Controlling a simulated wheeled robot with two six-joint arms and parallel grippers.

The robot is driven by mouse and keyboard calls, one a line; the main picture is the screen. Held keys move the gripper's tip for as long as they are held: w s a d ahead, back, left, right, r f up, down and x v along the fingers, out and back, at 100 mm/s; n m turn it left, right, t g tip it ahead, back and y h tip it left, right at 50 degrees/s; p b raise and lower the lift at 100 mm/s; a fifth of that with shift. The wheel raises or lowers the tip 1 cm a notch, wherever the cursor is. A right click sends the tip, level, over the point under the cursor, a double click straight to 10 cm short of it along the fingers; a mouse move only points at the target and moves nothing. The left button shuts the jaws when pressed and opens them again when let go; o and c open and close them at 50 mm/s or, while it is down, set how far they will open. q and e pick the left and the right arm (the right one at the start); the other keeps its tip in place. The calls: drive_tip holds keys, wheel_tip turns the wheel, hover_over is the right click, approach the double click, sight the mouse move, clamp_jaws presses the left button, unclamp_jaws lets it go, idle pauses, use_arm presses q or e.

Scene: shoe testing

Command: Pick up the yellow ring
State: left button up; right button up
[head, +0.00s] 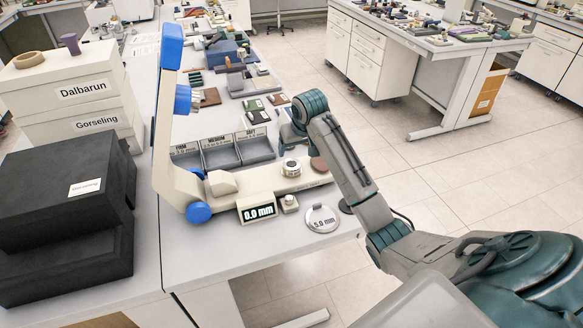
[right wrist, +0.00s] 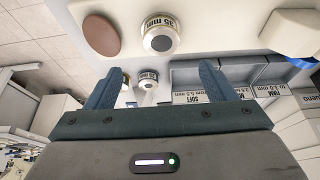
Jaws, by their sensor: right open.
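I cannot single out the yellow ring with certainty. In the right wrist view a small piece with a yellowish band (right wrist: 126,77) shows between the fingers, partly hidden by the gripper, next to a small labelled white cylinder (right wrist: 148,76). My right gripper (right wrist: 157,88) is open, with its two blue-grey fingers apart and nothing seen held. In the head view the right gripper (head: 287,132) is above the bench, behind the gauge's white base and right of the sorting trays; its fingers are hard to make out. My left gripper is not in view.
A white gauge (head: 172,183) with blue ends carries a labelled cylinder (head: 291,168) and brown disc (head: 319,164). Grey trays (head: 254,148) stand behind it. Black boxes (head: 65,190) and a tan ring (head: 28,60) on a white box are left.

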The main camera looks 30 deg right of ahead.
drive_tip(key=p, duration=0.2)
hover_over(292, 164)
drive_tip(key=s, duration=0.2)
drive_tip(key=f, duration=0.4)
drive_tip(key=shift+s+a+f, duration=0.1)
drive_tip(key=shift+a+f, duration=0.1)
drive_tip(key=shift+f, duration=0.4)
drive_tip(key=p+x, duration=0.2)
drive_tip(key=x, duration=0.2)
drive_tip(key=shift+a+p, duration=0.1)
drive_tip(key=shift+p, duration=0.25)
drive_tip(key=shift+f, duration=0.45)
drive_tip(key=c, duration=1)
